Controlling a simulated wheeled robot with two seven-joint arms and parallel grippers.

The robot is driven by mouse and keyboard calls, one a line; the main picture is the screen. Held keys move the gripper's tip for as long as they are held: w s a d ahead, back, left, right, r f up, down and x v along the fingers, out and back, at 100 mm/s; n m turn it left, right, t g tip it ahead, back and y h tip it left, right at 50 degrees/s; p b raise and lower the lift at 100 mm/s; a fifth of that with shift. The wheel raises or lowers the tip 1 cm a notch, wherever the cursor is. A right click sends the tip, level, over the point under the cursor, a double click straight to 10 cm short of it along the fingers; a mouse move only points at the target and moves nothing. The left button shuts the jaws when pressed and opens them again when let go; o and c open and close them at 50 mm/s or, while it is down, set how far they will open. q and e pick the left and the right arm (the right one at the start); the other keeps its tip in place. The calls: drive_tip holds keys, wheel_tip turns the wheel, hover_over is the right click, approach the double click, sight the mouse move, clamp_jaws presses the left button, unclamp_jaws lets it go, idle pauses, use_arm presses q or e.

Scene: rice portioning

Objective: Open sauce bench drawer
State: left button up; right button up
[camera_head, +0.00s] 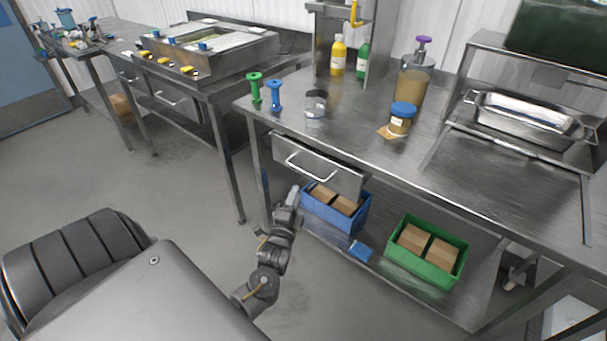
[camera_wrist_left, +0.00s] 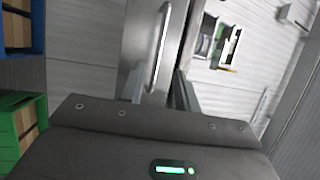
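The sauce bench drawer (camera_head: 327,171) is a steel front below the left part of the benchtop and looks shut. Its bar handle (camera_head: 303,168) runs along the front. The drawer front (camera_wrist_left: 137,45) and handle (camera_wrist_left: 160,45) also show in the left wrist view. My left gripper (camera_head: 294,192) is just below and in front of the handle in the head view. In the left wrist view its two fingers (camera_wrist_left: 160,88) are apart, with the handle's near end appearing between them. I cannot tell whether they touch it. My right gripper is not in view.
A blue bin (camera_head: 337,218) and a green bin (camera_head: 428,274) with brown boxes sit on the shelf below. The benchtop (camera_head: 350,130) holds a metal cup (camera_head: 316,104), a blue-lidded jar (camera_head: 402,119) and bottles. Open floor (camera_head: 185,195) lies to the left.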

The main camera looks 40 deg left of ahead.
sight(304, 171)
use_arm(q)
drive_tip(key=x, duration=1)
drive_tip(key=shift+w+f+p, duration=0.1)
drive_tip(key=shift+p, duration=0.25)
clamp_jaws()
